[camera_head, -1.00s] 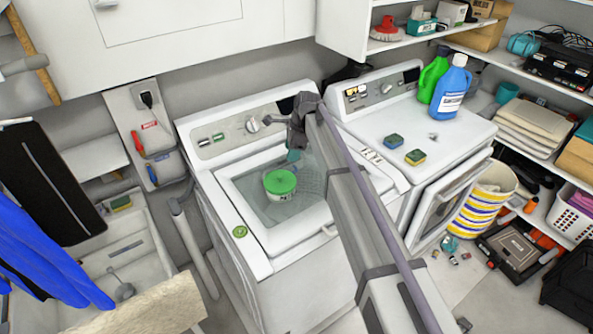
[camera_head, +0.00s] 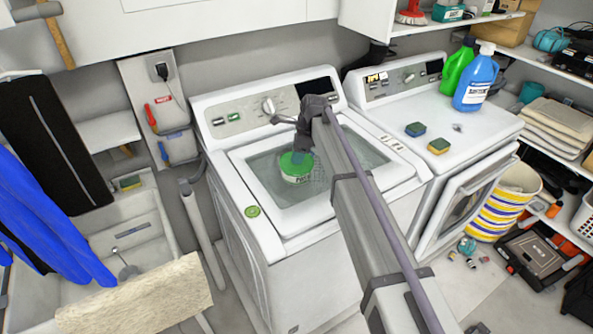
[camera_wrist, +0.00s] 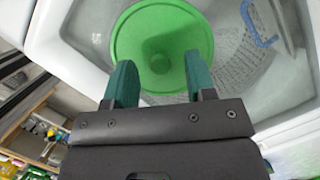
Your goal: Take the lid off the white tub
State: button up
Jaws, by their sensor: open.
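The white tub (camera_head: 297,178) stands upright on the glass top of the left washer. Its round green lid (camera_head: 291,164) is on it and partly hidden by my gripper (camera_head: 299,150). I cannot tell how far above the lid the fingertips are.
The washer's control panel (camera_head: 245,110) rises behind the tub. A small green disc (camera_head: 252,211) lies on the washer's front left. A sink (camera_head: 132,235) is at left.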

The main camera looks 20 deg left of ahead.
jog(key=shift+x, duration=0.8)
jog(key=shift+d+r, duration=0.15)
jog(key=shift+r, duration=0.1)
grip_shut()
